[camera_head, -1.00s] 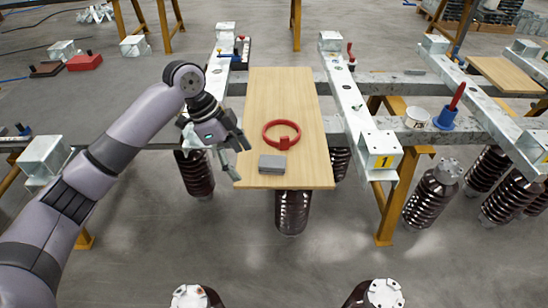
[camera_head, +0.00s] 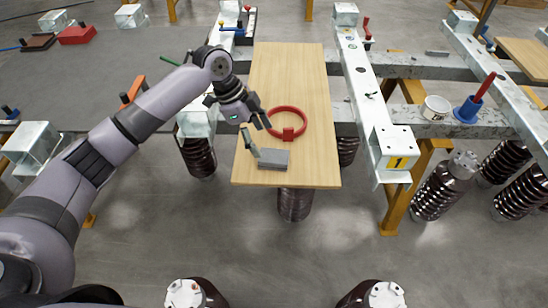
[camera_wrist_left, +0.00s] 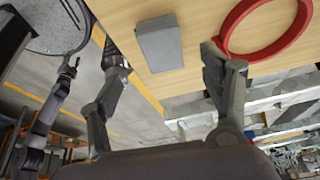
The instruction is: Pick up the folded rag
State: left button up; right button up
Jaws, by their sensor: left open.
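The folded rag (camera_head: 272,166), a flat grey block shape, lies on the near part of the wooden board (camera_head: 300,85). My left gripper (camera_head: 257,132) is open and empty just above and beside it, with one finger partly overlapping its left end in the head view. In the left wrist view the rag (camera_wrist_left: 160,43) lies ahead of the spread fingers of my left gripper (camera_wrist_left: 165,88), with nothing between them. What seems to be my right arm shows small at the left of the wrist view; its gripper state is unclear.
A red ring (camera_head: 303,117) with a small block lies on the board just behind the rag. Metal rails flank the board. A white cup (camera_head: 436,107) and a blue holder with a red handle (camera_head: 467,111) stand on the right. The far part of the board is clear.

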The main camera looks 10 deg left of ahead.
aim_at(273, 155)
pick_arm(q)
jog(key=shift+x, duration=0.8)
jog(key=shift+d+f, duration=0.25)
jog(key=shift+f, duration=0.25)
jog(key=shift+d+f, duration=0.1)
jog(key=shift+f, duration=0.15)
jog(key=x, duration=0.3)
jog(key=shift+w+d+f, duration=0.15)
jog(key=shift+d+f, duration=0.1)
jog(key=shift+f, duration=0.05)
jog(key=shift+d+f, duration=0.15)
jog(key=shift+f, duration=0.3)
pick_arm(e)
jog(key=shift+w+a+r, duration=0.1)
jog(key=shift+w+r, duration=0.2)
jog(key=shift+w, duration=0.5)
pick_arm(q)
jog(key=shift+c, duration=0.6)
jog(key=c, duration=1)
pick_arm(e)
jog(key=shift+a, duration=0.1)
